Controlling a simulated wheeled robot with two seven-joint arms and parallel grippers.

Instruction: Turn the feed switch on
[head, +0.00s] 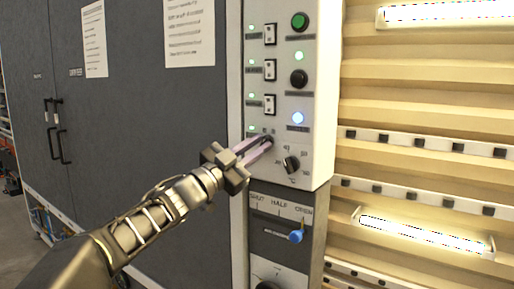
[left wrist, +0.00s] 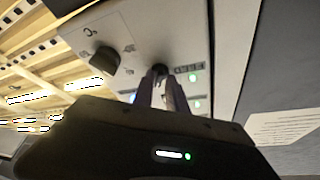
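In the left wrist view the switch (left wrist: 160,69) sits beside an upside-down FEED label and a lit green lamp (left wrist: 193,78). My left gripper (head: 264,142) reaches the panel with its two narrow, pale purple fingers close together at the switch. In the left wrist view the fingertips (left wrist: 160,75) meet the knob and look shut on it, partly hiding it. My right gripper is in neither view.
The black dial (head: 291,164) is close to the right of the fingers. Rocker switches, lamps and buttons (head: 299,21) are above. A blue-knobbed lever (head: 296,236) is below. Dark cabinet doors (head: 140,110) stand left, lit tan shelving (head: 430,110) right.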

